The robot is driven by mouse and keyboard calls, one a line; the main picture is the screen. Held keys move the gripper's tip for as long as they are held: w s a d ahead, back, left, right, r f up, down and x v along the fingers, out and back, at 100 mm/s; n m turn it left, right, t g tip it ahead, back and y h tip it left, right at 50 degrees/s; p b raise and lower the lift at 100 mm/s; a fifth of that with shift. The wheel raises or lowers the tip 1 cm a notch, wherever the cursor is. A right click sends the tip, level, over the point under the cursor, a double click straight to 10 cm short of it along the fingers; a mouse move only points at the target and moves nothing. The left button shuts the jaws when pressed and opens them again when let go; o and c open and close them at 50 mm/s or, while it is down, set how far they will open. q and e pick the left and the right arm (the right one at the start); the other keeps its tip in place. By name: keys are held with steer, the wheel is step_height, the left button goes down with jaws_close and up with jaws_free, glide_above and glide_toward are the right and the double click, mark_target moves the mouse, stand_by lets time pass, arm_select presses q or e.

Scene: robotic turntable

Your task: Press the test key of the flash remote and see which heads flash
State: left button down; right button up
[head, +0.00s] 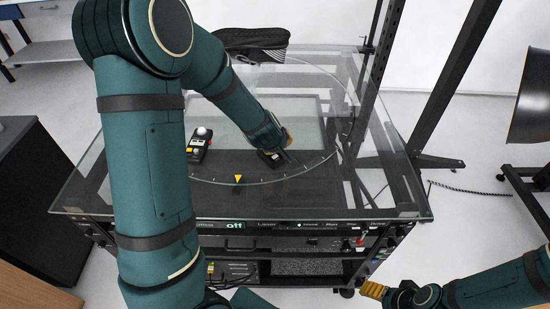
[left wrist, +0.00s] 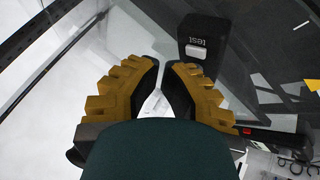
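The flash remote (left wrist: 201,47) is a small black box with a pale key marked "test". In the left wrist view it lies just beyond my left fingertips, slightly right of them. In the head view the remote (head: 269,158) lies on the glass top, partly hidden by my left gripper (head: 284,151). My left gripper (left wrist: 163,64) has ochre fingers with dark pads. A narrow gap shows between them, with nothing held. I cannot tell whether a fingertip touches the remote. My right gripper (head: 373,290) is low at the right, off the table; its finger gap is unclear.
A black handheld meter (head: 199,147) with a white dome stands left on the glass turntable table (head: 120,190). A dark shoe (head: 250,42) is at the back. A yellow triangle (head: 238,179) marks the dial edge. A dark lamp-like housing (head: 530,98) stands at far right.

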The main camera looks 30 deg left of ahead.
stand_by(1.2)
arm_select(q)
steer(key=shift+f+b, duration=0.4)
steer(key=shift+f, duration=0.05)
steer(key=shift+f+b, duration=0.35)
steer(key=shift+f, duration=0.05)
stand_by(0.9)
steer(key=shift+r, duration=0.1)
steer(key=shift+r+p, duration=0.75)
steer(key=shift+p, duration=0.1)
step_height(320, 180, up, 5)
steer(key=p, duration=0.5)
